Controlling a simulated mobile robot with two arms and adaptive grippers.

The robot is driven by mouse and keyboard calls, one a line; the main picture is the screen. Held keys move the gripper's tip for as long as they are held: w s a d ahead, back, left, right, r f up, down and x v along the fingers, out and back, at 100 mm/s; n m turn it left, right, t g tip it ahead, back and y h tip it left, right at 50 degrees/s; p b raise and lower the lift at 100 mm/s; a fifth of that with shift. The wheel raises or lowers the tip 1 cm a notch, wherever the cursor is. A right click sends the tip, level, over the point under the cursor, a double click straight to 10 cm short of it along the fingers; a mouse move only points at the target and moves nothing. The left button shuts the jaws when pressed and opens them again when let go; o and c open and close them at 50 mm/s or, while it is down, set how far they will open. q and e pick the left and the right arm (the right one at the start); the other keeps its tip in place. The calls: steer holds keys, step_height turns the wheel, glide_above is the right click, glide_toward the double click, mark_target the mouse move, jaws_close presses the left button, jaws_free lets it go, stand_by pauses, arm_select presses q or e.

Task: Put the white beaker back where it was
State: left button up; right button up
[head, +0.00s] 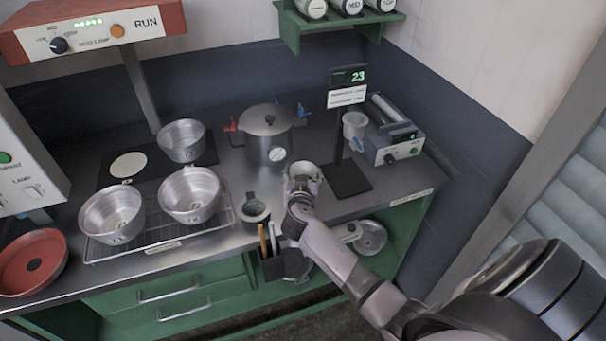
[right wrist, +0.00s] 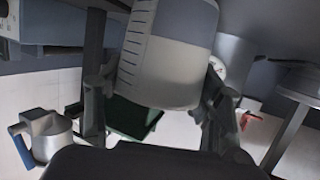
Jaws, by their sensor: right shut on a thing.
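The white beaker (head: 306,171) is in my right gripper (head: 301,187), just in front of the steel pressure pot on the counter. In the right wrist view, the pale beaker (right wrist: 167,50) with dark graduation marks sits between the two fingers of the right gripper (right wrist: 158,95). The fingers are closed on its sides. I cannot tell whether its base touches the counter. A dark square plate (head: 348,180) lies empty to the right of the beaker. My left gripper is not in view.
The pressure pot (head: 268,138) stands behind the beaker. A pale jug (head: 354,124) with a blue handle stands near the display post. Metal pans (head: 190,195) sit on a wire rack at left. A small dark-rimmed pot (head: 254,212) is left of the gripper.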

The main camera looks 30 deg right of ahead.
steer(key=o, duration=1.3)
steer(key=shift+f, duration=0.1)
steer(key=shift+c, duration=0.2)
steer(key=shift+r+p, duration=0.25)
steer(key=shift+p, duration=0.05)
steer(key=shift+s+a+f, duration=0.1)
steer(key=shift+s+a, duration=0.1)
steer(key=shift+a, duration=0.05)
steer(key=b+v, duration=0.2)
steer(key=v, duration=0.9)
steer(key=shift+s+b, duration=0.2)
steer(key=shift+b, duration=0.2)
